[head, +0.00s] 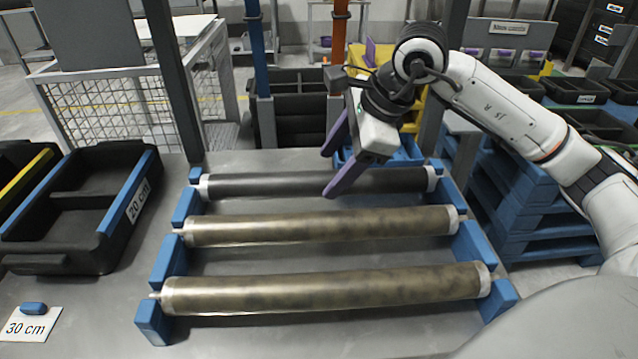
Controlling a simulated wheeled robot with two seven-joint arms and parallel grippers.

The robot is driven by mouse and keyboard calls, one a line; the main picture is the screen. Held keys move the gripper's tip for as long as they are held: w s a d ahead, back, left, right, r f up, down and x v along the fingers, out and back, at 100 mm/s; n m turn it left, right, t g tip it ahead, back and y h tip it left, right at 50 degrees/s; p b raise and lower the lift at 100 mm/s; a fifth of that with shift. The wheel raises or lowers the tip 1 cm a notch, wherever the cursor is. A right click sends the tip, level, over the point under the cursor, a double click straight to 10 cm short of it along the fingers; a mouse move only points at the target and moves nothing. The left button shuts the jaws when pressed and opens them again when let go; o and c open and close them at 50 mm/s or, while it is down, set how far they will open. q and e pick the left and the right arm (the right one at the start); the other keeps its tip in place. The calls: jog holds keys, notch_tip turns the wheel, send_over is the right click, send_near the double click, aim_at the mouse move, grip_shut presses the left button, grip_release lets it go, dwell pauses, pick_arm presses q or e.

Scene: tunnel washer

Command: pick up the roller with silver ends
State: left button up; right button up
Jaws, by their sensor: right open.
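Three rollers lie crosswise on blue supports on the grey table. The back roller (260,185) is dark, almost black, with pale silver ends. The middle roller (320,226) and the front roller (325,290) are mottled bronze with narrow light ends. My right gripper (327,174) has purple fingers spread apart with nothing between them. It is at the back roller, right of its middle, and one finger overlaps that roller in the picture. Whether it touches the roller cannot be told. My left gripper does not show.
Blue supports (152,322) hold the roller ends on both sides. A black bin (75,235) marked 20 cm stands at the left, with a 30 cm card (30,325) in front. Blue pallets (520,215) stand at the right. A dark post (172,80) rises behind the table.

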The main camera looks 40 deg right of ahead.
aim_at(325, 175)
jog(key=x, duration=0.4)
jog(key=shift+a+f, duration=0.1)
jog(key=shift+a, duration=0.1)
grip_shut()
jog(key=shift+r, duration=0.2)
